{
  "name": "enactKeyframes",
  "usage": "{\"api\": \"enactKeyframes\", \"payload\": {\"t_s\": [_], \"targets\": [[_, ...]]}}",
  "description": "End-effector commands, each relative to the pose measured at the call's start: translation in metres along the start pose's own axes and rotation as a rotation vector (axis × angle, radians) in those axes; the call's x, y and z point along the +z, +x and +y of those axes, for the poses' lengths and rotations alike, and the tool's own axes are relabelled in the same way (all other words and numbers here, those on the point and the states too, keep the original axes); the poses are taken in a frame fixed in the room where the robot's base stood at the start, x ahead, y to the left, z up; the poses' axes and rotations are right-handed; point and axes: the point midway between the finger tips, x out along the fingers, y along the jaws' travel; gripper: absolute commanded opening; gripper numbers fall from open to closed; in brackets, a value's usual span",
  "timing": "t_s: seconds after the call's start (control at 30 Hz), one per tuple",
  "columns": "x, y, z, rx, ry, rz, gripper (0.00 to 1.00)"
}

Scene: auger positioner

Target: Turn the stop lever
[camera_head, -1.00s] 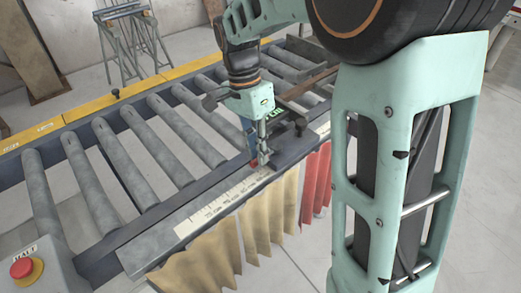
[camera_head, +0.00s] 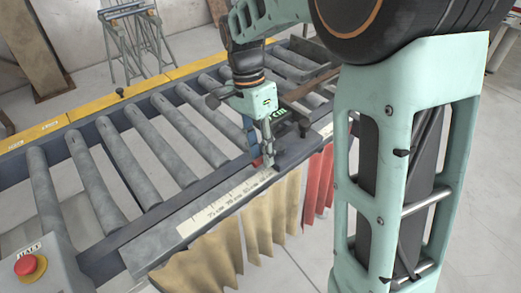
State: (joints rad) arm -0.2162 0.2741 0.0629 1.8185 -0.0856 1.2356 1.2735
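My gripper (camera_head: 268,158) points down at the front rail of the roller table, just above or at the ruler strip. Its fingers look close together, but the view is too small to show whether they are shut. A small red-tipped part (camera_head: 257,160), which may be the stop lever, is just left of the fingertips. A blue part (camera_head: 248,126) is above it, partly behind my gripper. I cannot tell whether the fingers touch the red part.
The roller table has grey rollers (camera_head: 97,185) and a yellow back rail (camera_head: 38,131). A white ruler strip (camera_head: 225,203) runs along the front rail. Tan and red curtains (camera_head: 230,245) hang below. A red button (camera_head: 29,265) is at lower left.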

Motion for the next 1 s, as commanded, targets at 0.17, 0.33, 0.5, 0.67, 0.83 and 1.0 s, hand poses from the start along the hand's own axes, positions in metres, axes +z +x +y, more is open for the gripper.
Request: {"api": "enactKeyframes", "payload": {"t_s": [0.17,0.33,0.5,0.67,0.83,1.0], "targets": [[0.0,-0.004,0.0,-0.001,-0.001,0.001,0.3],[0.0,-0.03,-0.001,-0.005,-0.001,0.002,0.3],[0.0,-0.068,-0.002,-0.005,-0.001,0.002,0.3],[0.0,-0.098,-0.001,-0.003,0.0,0.001,0.3],[0.0,-0.115,0.0,-0.001,0.0,0.0,0.3],[0.0,-0.12,0.0,0.001,0.0,0.0,0.3]]}}
